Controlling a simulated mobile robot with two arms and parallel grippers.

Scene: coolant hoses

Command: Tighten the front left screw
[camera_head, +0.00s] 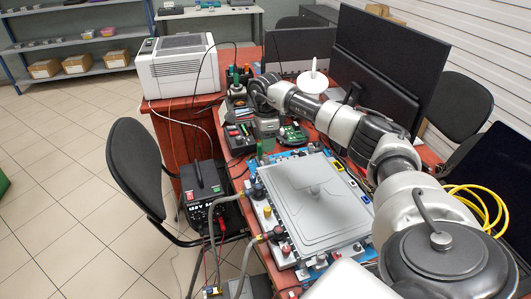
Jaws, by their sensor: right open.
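A grey flat-lidded unit (318,213) lies on the red table, with a small raised knob on its lid. Along its left edge are hose fittings, one dark (258,190) and one red and black (285,250). Grey hoses (212,215) run from them over the table's left side. The screws are too small to tell apart, so I cannot pick out the front left one. My right arm reaches in from the lower right. My right gripper (266,139) points down beyond the unit's far left corner, open, its fingers small and partly unclear. My left gripper is out of view.
A tool tray (239,137) and a green circuit board (293,134) lie near my right gripper. Dark monitors (385,75) stand to the right. A black power supply (205,190) and a chair (140,165) are left of the table. A white printer (178,68) stands behind.

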